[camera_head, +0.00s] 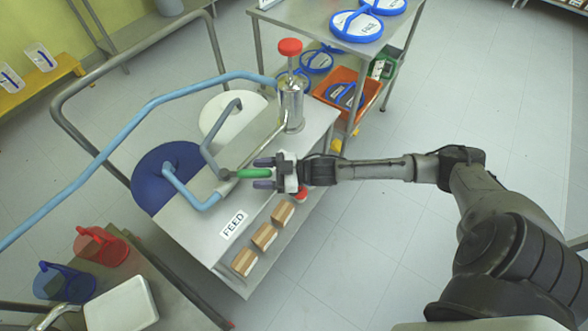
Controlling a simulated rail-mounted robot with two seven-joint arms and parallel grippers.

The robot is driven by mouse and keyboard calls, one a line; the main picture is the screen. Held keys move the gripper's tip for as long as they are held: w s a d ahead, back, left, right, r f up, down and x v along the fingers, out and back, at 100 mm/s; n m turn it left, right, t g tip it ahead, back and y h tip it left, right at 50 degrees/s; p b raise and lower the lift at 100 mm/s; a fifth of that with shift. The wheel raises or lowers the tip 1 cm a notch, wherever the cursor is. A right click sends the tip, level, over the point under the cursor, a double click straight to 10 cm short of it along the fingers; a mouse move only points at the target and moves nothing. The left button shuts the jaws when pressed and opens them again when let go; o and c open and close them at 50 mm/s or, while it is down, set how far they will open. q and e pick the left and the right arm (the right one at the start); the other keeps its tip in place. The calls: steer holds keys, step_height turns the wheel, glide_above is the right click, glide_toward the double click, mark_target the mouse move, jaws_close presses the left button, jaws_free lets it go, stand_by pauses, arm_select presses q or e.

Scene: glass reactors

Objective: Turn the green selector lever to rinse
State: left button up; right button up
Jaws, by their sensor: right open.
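The green selector lever (253,173) lies roughly level above the metal bench (197,232), joined at its left end to a grey pipe fitting. My right gripper (264,173) comes in from the right with its fingers open. One dark finger is on each side of the lever's right end. I cannot tell whether either finger touches the lever. No rinse mark is readable here; a FEED label (234,224) lies on the bench near the front. My left gripper is not in view.
Blue (168,180) and white (232,117) round vessels stand left of the bench among blue and grey pipes. A metal cylinder with a red knob (290,47) rises behind the lever. Several small boxes (264,237) sit along the bench's lower right side. Open floor lies to the right.

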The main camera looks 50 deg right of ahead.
steer(key=p+v, duration=0.4)
steer(key=v, duration=0.9)
steer(key=shift+s+d, duration=0.2)
steer(key=shift+s, duration=0.05)
